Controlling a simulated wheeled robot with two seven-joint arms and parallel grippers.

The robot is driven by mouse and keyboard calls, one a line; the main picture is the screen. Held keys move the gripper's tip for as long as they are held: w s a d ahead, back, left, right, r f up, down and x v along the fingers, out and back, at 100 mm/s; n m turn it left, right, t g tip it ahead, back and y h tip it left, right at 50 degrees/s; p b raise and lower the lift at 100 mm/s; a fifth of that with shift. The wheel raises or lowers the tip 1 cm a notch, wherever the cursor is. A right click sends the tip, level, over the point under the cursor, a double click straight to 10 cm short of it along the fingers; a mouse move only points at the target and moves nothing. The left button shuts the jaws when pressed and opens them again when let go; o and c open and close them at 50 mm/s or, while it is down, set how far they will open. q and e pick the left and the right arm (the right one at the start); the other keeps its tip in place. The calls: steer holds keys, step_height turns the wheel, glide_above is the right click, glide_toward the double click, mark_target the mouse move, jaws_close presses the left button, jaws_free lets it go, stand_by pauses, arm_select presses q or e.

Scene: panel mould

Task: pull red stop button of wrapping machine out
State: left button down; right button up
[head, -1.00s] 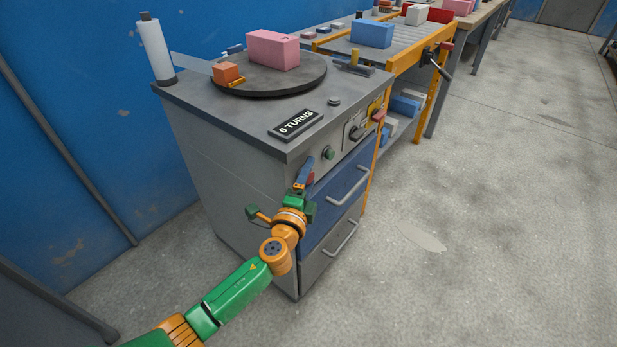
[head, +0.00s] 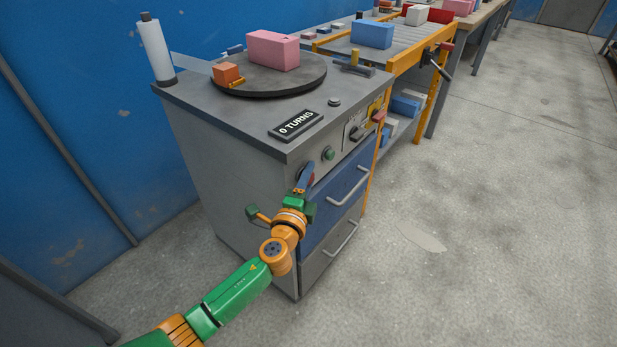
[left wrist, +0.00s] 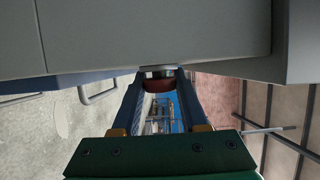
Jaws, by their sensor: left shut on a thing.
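The grey wrapping machine (head: 200,150) stands against the blue wall, with its control panel on the front. My left gripper (head: 308,174) is at the left end of that panel, just above the blue drawer. In the left wrist view its two blue fingers (left wrist: 158,92) are shut on the red stop button (left wrist: 158,85), one on each side. A pale collar shows between the button and the grey panel. In the head view the fingers hide most of the button; a bit of red shows beside them. My right gripper is not in view.
A green button (head: 329,154) sits close right of the fingers. A black sign (head: 296,125) reads "0 TURNS". The turntable (head: 300,88) carries a pink block (head: 272,50) and an orange block (head: 226,72). Drawer handles (head: 348,187) stick out below the panel. The floor at right is clear.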

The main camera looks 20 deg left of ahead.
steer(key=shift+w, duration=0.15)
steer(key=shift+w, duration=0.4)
arm_select(q)
steer(key=shift+s+d, duration=0.2)
steer(key=shift+d, duration=0.35)
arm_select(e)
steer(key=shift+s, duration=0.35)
arm_select(q)
steer(key=shift+c, duration=2.1)
jaws_free()
steer(key=shift+d, duration=0.1)
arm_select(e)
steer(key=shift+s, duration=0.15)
